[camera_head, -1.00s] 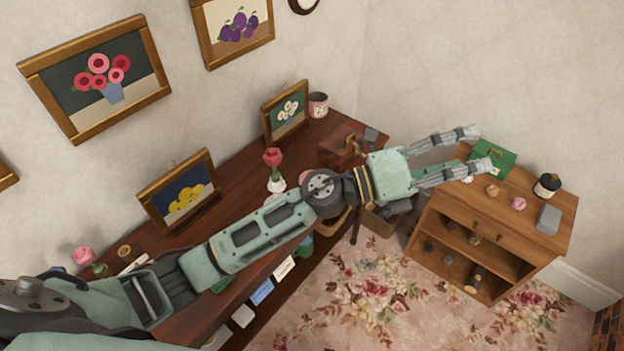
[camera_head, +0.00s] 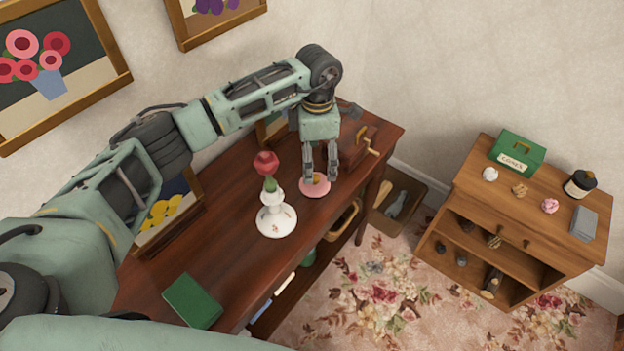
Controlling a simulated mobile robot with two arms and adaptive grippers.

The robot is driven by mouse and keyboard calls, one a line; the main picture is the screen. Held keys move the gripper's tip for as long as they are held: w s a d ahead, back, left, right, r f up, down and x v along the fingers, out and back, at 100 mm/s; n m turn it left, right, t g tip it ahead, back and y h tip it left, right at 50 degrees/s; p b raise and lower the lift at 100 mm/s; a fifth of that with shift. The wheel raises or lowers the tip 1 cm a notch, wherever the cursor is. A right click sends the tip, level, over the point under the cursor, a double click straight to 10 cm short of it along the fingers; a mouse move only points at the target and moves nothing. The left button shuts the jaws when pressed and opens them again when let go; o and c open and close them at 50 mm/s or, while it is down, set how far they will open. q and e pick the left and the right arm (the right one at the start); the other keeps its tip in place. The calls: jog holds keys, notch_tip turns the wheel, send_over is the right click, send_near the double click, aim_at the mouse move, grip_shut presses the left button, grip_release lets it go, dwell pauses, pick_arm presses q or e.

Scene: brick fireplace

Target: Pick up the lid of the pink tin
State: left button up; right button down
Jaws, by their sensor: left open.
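The pink tin (camera_head: 314,192) sits on the dark wooden table, near its front edge, with its pink lid and a small gold knob on top. My left gripper (camera_head: 320,178) points down right over the tin. It is open, with one finger on each side of the knob. I cannot tell whether the fingers touch the lid. The fingers hide part of the tin. My right gripper is not in view.
A white vase (camera_head: 277,220) with a red rose stands just left of the tin. A brown box with a crank (camera_head: 369,146) is to the right. A green book (camera_head: 192,300) lies nearer. A wooden cabinet (camera_head: 478,196) stands at right.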

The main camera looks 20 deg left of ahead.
aim_at(314, 176)
pick_arm(q)
jog(key=shift+f, duration=0.3)
notch_tip(314, 176, down, 2)
jog(key=shift+f+p, duration=0.1)
jog(key=shift+p, duration=0.25)
jog(key=shift+f, duration=0.4)
jog(key=f+p, duration=0.1)
jog(key=f, duration=0.2)
jog(key=shift+a+f+p, duration=0.2)
jog(key=shift+f+p, duration=0.1)
jog(key=shift+p, duration=0.1)
jog(key=shift+w+f, duration=0.1)
jog(key=shift+f, duration=0.45)
jog(key=c, duration=0.9)
jog(key=shift+c, duration=0.8)
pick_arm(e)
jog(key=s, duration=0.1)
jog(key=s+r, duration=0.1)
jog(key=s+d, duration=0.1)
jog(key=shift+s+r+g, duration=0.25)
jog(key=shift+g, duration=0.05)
